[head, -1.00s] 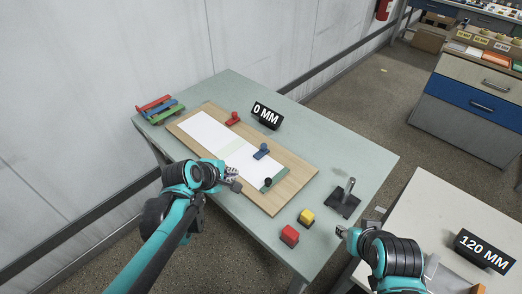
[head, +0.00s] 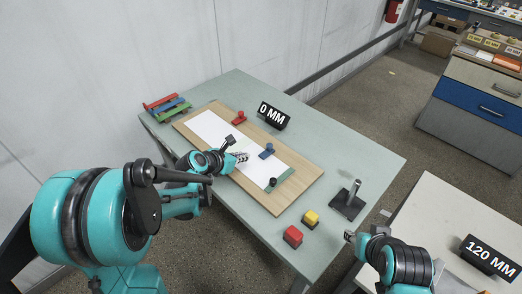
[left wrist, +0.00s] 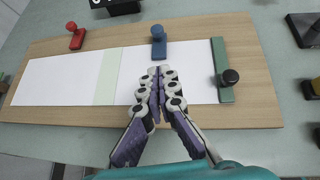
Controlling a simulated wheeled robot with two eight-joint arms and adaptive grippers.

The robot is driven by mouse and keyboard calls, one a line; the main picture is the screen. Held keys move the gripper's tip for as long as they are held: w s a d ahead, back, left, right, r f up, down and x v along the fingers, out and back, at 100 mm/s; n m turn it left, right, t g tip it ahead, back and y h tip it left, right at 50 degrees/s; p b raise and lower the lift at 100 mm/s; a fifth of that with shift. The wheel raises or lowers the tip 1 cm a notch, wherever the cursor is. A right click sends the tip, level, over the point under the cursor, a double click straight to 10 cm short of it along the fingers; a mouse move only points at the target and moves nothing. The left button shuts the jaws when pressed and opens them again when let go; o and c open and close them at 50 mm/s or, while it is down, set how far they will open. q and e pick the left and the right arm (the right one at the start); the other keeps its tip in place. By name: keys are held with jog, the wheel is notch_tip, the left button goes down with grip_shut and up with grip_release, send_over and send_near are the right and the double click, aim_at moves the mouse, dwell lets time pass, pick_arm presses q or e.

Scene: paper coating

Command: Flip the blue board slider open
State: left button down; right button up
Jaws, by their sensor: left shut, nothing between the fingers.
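The blue slider (head: 267,151) stands at the far long edge of the wooden board (head: 309,174), over the white paper (head: 206,127). It also shows in the left wrist view (left wrist: 158,41), just beyond the fingertips. My left gripper (head: 241,157) is shut and empty, over the paper on the near side of the blue slider. In the left wrist view its fingers (left wrist: 161,72) are together, pointing at the slider with a small gap in the picture. I cannot tell whether they touch the paper. My right gripper (head: 350,237) is at the table's right edge, its jaws too small to judge.
A red slider (head: 239,118) and a green bar with a black knob (head: 281,180) are also on the board. A black 0 MM block (head: 273,115), red block (head: 293,236), yellow block (head: 311,217) and dark stand (head: 348,201) are around it. Colored bars (head: 167,107) lie at the far left.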

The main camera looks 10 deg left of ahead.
pick_arm(q)
jog(key=b, duration=0.4)
send_near(268, 148)
jog(key=f, duration=0.1)
jog(key=w+f, duration=0.1)
jog(key=f, duration=0.1)
jog(key=shift+w+d+f, duration=0.25)
jog(key=shift+d+f, duration=0.05)
jog(key=shift+f, duration=0.1)
jog(key=shift+w+d, duration=0.25)
jog(key=shift+w, duration=0.3)
jog(key=shift+w+d, duration=0.25)
jog(key=shift+w, duration=0.3)
jog(key=shift+w+d, duration=0.25)
jog(key=shift+w, duration=0.3)
jog(key=w+d, duration=0.2)
jog(key=w, duration=0.1)
jog(key=w+d, duration=0.1)
jog(key=w, duration=0.1)
jog(key=shift+w+d, duration=0.25)
jog(key=shift+d, duration=0.05)
jog(key=shift+s+a, duration=0.1)
